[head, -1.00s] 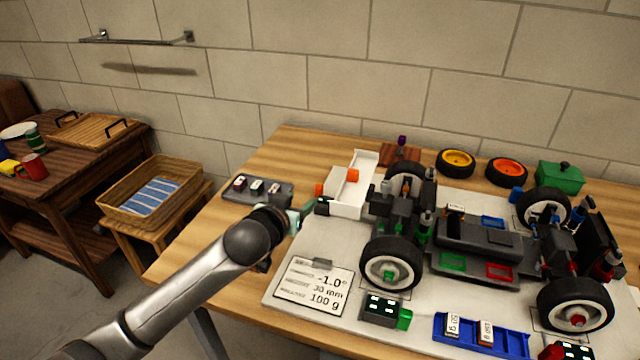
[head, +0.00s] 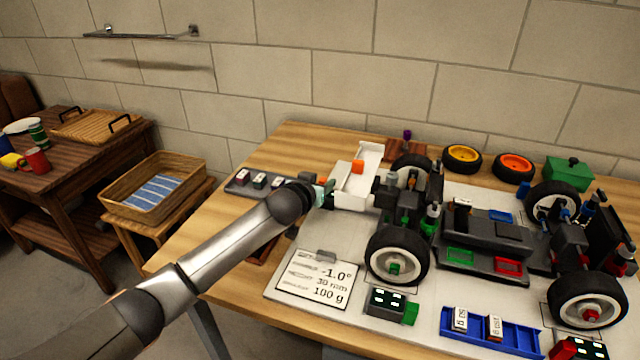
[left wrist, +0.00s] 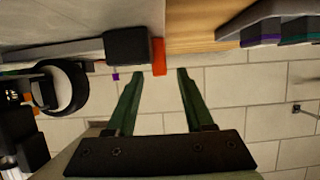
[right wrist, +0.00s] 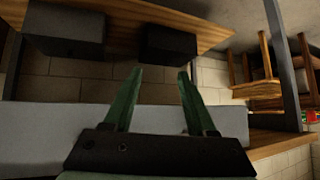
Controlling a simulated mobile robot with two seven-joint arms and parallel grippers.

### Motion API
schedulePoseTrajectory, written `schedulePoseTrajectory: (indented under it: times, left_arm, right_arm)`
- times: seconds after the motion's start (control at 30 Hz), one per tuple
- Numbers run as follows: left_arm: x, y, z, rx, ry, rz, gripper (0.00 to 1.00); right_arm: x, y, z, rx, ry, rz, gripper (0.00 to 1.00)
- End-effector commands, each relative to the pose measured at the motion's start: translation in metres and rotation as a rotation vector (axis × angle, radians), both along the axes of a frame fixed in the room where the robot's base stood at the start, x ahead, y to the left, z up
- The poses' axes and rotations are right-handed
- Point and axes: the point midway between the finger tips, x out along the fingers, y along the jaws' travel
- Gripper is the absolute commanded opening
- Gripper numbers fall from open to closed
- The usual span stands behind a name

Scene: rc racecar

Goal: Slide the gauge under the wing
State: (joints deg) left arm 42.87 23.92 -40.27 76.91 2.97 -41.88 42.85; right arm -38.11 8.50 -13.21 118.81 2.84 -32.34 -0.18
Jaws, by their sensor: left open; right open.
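The white front wing (head: 356,188) is at the left end of the racecar (head: 480,235). An orange part (head: 357,167) shows on it. Three small labelled blocks, which look like the gauges (head: 260,181), sit in a dark grey holder (head: 235,189) left of the wing. My left gripper (head: 325,192) is open at the wing's left end and hides part of it. In the left wrist view, an orange piece (left wrist: 159,56) beside a black block (left wrist: 127,46) lies just beyond the open, empty fingers (left wrist: 160,72). My right gripper (right wrist: 160,70) is open and empty, away from the car.
A display board (head: 315,280) lies in front of the wing. A blue tray (head: 515,337) with labelled weights is at the front. Loose yellow (head: 462,159) and orange wheels (head: 514,166) and a green box (head: 569,173) stand behind the car. Wood is bare left of the holder.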

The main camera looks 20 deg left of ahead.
Motion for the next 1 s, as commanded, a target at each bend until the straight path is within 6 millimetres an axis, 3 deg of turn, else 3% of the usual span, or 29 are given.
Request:
schedulePoseTrajectory:
  times: [0.33, 0.8, 1.0]
  left_arm:
    - [0.0022, -0.0002, -0.0005, 0.000, 0.000, 0.000, 0.51]
    - [0.0019, -0.0001, -0.0006, 0.000, 0.000, 0.000, 0.00]
    - [0.0019, 0.0000, -0.0006, 0.000, 0.000, 0.000, 0.00]
  right_arm:
    - [-0.0020, 0.0001, -0.0008, 0.001, 0.003, 0.000, 0.57]
    - [0.0009, 0.0017, 0.0015, 0.003, -0.006, 0.002, 0.57]
    - [0.0031, 0.0020, 0.0028, 0.004, -0.012, 0.003, 0.57]
